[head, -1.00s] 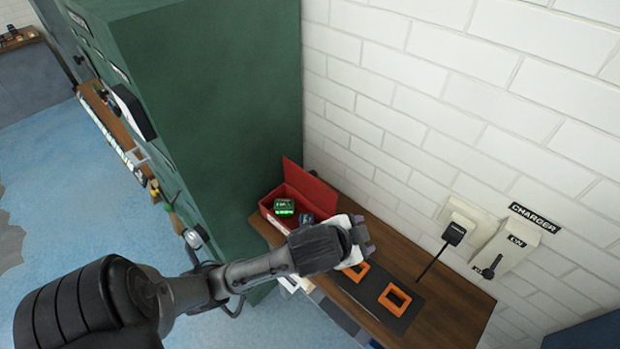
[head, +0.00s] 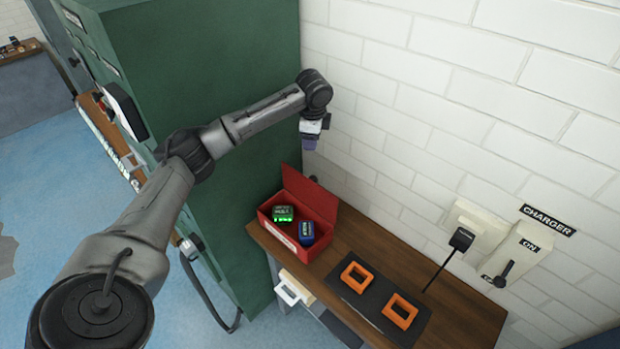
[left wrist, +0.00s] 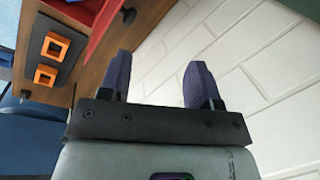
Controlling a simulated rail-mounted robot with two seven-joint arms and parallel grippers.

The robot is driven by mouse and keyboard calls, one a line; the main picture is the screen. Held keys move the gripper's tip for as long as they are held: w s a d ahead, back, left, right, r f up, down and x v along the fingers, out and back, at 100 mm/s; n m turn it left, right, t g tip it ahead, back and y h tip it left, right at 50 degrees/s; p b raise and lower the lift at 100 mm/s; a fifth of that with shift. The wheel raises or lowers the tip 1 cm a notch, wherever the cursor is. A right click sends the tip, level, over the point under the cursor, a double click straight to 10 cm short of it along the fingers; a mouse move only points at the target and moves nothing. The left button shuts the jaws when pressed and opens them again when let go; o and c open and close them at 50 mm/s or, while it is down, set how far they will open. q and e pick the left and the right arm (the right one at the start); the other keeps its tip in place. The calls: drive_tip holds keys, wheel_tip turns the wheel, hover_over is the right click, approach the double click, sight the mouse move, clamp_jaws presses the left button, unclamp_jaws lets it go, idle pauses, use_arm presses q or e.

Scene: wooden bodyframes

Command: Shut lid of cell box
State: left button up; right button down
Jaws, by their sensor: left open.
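The red cell box (head: 318,248) stands on the left end of the wooden bench, against the green cabinet. Its red lid (head: 310,193) is up, tilted back toward the wall. Inside lie a green-lit cell (head: 283,214) and a blue cell (head: 306,231). My left gripper (head: 309,143) is above and behind the raised lid, near the wall, apart from it. In the left wrist view its two purple-tipped fingers (left wrist: 156,80) are spread with nothing between them. Part of the red box (left wrist: 103,32) shows at the top there. My right gripper is not in view.
The bench (head: 463,312) holds a black mat with two orange frames (head: 357,277) (head: 400,310). A charger (head: 488,248) with a lever and black cable is on the white brick wall. The tall green cabinet (head: 215,90) stands left of the box.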

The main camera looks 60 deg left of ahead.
use_arm(q)
drive_tip(key=s+d+m+h, duration=0.1)
drive_tip(key=m+h, duration=0.1)
drive_tip(key=m, duration=0.1)
drive_tip(key=m+g, duration=0.1)
drive_tip(key=m, duration=0.3)
approach(311, 190)
drive_tip(key=a+f, duration=0.1)
drive_tip(key=f, duration=0.3)
drive_tip(key=w+a+f, duration=0.1)
drive_tip(key=f, duration=0.2)
drive_tip(key=shift+a+f, duration=0.1)
drive_tip(key=shift+a, duration=0.2)
drive_tip(key=shift+c, duration=0.4)
clamp_jaws()
